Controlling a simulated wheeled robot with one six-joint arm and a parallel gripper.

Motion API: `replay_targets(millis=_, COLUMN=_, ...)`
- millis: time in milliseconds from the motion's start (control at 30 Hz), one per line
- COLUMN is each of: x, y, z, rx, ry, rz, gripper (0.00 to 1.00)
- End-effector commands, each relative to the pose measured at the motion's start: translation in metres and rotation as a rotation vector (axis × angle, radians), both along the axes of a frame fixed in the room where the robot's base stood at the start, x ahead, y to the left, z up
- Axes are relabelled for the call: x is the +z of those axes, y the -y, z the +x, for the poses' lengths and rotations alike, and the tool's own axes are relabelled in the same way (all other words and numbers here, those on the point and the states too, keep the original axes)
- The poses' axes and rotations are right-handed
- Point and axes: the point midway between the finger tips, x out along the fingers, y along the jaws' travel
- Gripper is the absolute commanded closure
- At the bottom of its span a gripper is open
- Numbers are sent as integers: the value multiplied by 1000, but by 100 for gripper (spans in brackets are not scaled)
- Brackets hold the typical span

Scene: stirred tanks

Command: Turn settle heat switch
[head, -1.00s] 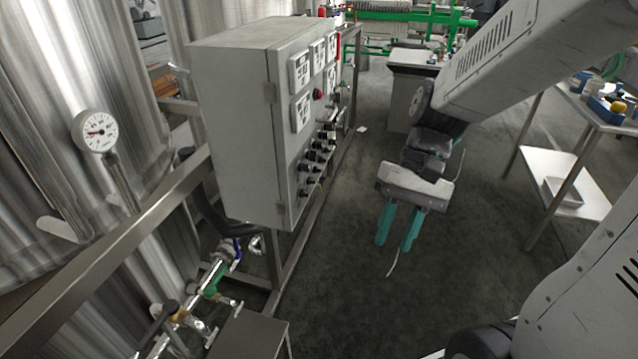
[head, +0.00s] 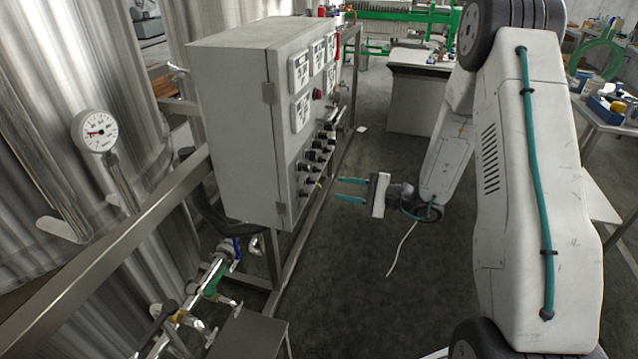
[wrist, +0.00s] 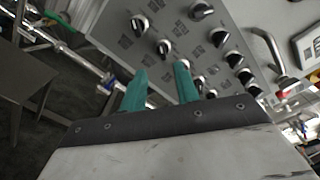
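The grey control cabinet (head: 235,125) stands at the left of the head view, its panel facing right. Several black knobs (head: 318,157) sit on the lower half of the panel. I cannot tell which one is the settle heat switch, as the labels are too small to read. My gripper (head: 338,190) is open and empty, its two teal fingers pointing left towards the lower knobs, apart from the panel. In the wrist view the fingers (wrist: 160,80) point up at the panel, with a black knob (wrist: 164,48) just beyond the gap between them.
A metal frame rail (head: 110,255) and a pressure gauge (head: 94,131) are at the left. Pipes with valves (head: 215,285) run below the cabinet. A bent metal handle (wrist: 270,50) sticks out from the panel at the right in the wrist view.

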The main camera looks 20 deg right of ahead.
Motion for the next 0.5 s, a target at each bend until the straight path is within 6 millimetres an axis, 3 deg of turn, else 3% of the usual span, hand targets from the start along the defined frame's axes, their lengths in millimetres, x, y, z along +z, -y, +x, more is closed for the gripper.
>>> replay_targets(millis=167, x=2, y=-6, z=6, rx=-10, ry=52, rz=-23, gripper=69)
replay_targets(millis=500, x=2, y=-50, z=35, rx=-7, ry=50, rz=-21, gripper=69)
